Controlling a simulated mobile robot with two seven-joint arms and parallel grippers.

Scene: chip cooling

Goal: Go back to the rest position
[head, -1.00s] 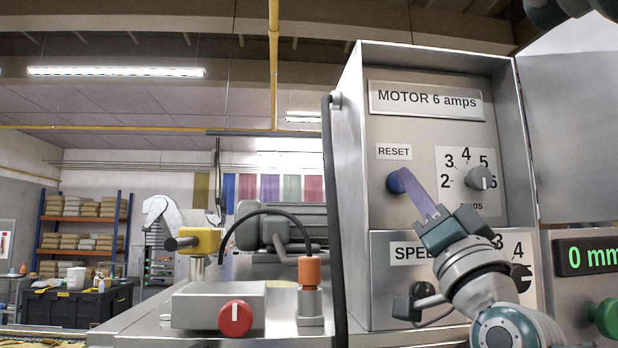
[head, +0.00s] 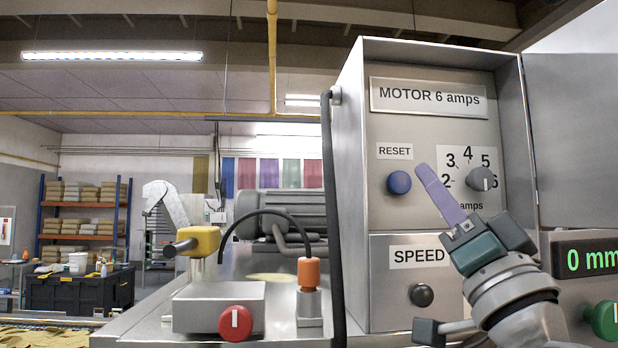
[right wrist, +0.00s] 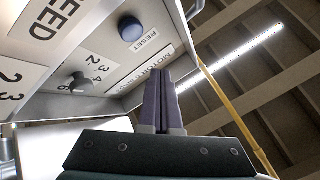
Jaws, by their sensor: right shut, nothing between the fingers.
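My right gripper (head: 422,170) is shut and empty, its purple fingers pointing up and left in front of the open control box (head: 345,200). Its fingertips are just right of the blue RESET button (head: 399,183), apart from it in the picture. In the right wrist view the closed fingers (right wrist: 160,80) point up, with the RESET button (right wrist: 131,30) to their upper left. The amps dial (head: 482,178) is right of the fingers. My left gripper does not show.
A black SPEED-panel knob (head: 421,295) is below the gripper, near my arm. The box door (head: 575,130) stands open at right, above a green-digit display (head: 590,260) and green knob (head: 604,320). A red knob (head: 235,323), orange-capped post (head: 309,272) and yellow handle (head: 203,240) stand left.

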